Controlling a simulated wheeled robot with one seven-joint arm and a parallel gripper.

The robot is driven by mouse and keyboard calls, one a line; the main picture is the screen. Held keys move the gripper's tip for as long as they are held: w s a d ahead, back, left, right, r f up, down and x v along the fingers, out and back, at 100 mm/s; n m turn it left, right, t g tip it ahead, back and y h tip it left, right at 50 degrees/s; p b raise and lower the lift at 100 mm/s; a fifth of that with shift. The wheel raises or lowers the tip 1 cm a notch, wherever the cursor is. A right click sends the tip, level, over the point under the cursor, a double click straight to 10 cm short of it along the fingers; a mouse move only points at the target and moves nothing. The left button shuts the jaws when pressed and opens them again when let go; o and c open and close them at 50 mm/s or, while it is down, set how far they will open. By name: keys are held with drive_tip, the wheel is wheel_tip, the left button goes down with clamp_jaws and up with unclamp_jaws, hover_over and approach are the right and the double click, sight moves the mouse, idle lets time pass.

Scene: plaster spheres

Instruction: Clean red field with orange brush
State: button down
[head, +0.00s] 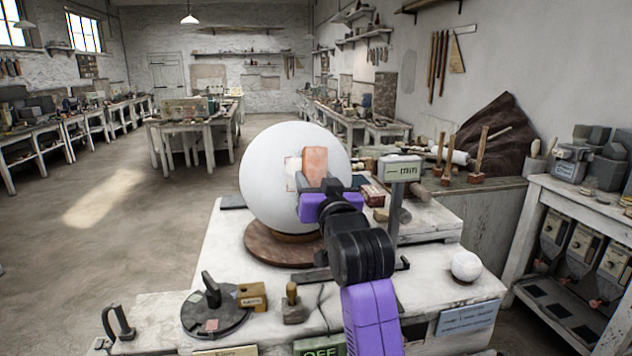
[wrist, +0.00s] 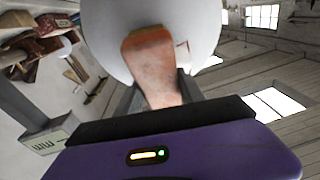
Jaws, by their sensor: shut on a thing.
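A large white plaster sphere (head: 262,190) stands on a round brown turntable (head: 262,248) on the bench. A faint red-outlined field (head: 289,168) shows on the sphere's face, partly hidden by the brush. My gripper (head: 325,193) is shut on the orange brush (head: 315,163), which is upright in front of the sphere. In the wrist view the brush (wrist: 153,68) rises from between the jaws, its broad end over the sphere (wrist: 105,38). A corner of the field's outline (wrist: 183,55) shows to its right. I cannot tell whether the brush touches the sphere.
A post with an "mm" sign (head: 403,169) stands close to the right of my gripper. A dark dial with a lever (head: 214,308), a wooden-handled stamp (head: 292,304) and a small white ball (head: 466,266) are on the bench. The floor at left (head: 120,250) is clear.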

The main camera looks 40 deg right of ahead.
drive_tip(key=shift+f, duration=0.1)
drive_tip(key=shift+s+a+f+b, duration=0.15)
drive_tip(key=shift+f+b, duration=0.2)
drive_tip(key=shift+f, duration=0.15)
drive_tip(key=shift+s+a+f+b, duration=0.1)
drive_tip(key=shift+f+b, duration=0.2)
drive_tip(key=shift+f, duration=0.15)
drive_tip(key=shift+r, duration=0.1)
drive_tip(key=shift+w+d+r+p, duration=0.1)
drive_tip(key=shift+d+r+p, duration=0.05)
drive_tip(key=shift+r+p, duration=0.35)
drive_tip(key=shift+w+d+r+p, duration=0.1)
drive_tip(key=shift+r+p, duration=0.35)
drive_tip(key=shift+r, duration=0.05)
drive_tip(key=shift+w+d+r+p, duration=0.15)
drive_tip(key=shift+w+r, duration=0.05)
drive_tip(key=shift+r, duration=0.35)
drive_tip(key=shift+w+d+r+p, duration=0.15)
drive_tip(key=shift+r, duration=0.35)
drive_tip(key=shift+f, duration=0.15)
